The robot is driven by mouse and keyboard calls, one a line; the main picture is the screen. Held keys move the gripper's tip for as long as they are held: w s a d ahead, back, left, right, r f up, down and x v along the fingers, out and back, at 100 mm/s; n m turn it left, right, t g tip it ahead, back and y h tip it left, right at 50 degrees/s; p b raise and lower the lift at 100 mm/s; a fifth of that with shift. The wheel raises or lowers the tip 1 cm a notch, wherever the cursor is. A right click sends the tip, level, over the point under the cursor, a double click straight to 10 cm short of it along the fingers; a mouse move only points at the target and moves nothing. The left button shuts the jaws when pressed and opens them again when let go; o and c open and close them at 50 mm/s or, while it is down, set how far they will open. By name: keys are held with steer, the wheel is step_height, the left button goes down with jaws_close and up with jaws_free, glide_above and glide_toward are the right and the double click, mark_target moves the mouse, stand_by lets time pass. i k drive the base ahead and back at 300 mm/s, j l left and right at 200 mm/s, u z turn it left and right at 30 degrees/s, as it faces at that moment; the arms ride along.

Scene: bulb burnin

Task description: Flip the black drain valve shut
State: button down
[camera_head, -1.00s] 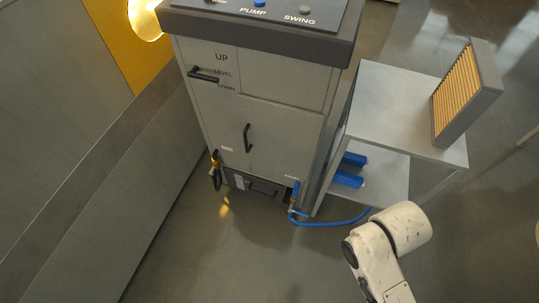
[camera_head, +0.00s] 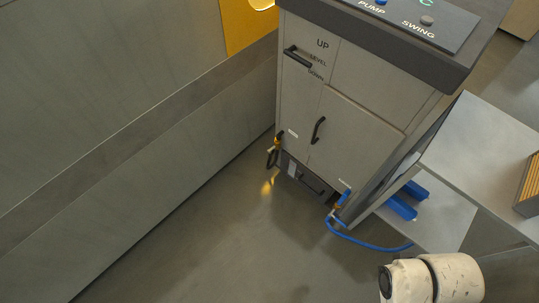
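The black drain valve lever (camera_head: 272,158) is at the lower left corner of the grey cabinet (camera_head: 348,128), by a brass fitting (camera_head: 277,143). The lever appears to hang down, but it is small and its exact angle is hard to tell. A blue-handled valve (camera_head: 343,198) with a blue hose is at the cabinet's lower right. My arm's pale link shows at the bottom right, well away from the black valve. My gripper is outside the view.
A grey wall with a ledge (camera_head: 150,150) runs along the left. A shelf stand (camera_head: 480,160) with blue items (camera_head: 401,206) is right of the cabinet. The blue hose (camera_head: 370,246) loops over the floor. The floor (camera_head: 215,240) before the black valve is clear.

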mark_target(271, 149)
steer(key=u, duration=0.55)
steer(key=i+l+u, duration=0.1)
steer(key=i+u, duration=0.25)
steer(key=i+l+u, duration=0.15)
steer(key=u, duration=0.2)
steer(key=i+l+u, duration=0.45)
steer(key=i+l, duration=0.7)
steer(key=l, duration=0.15)
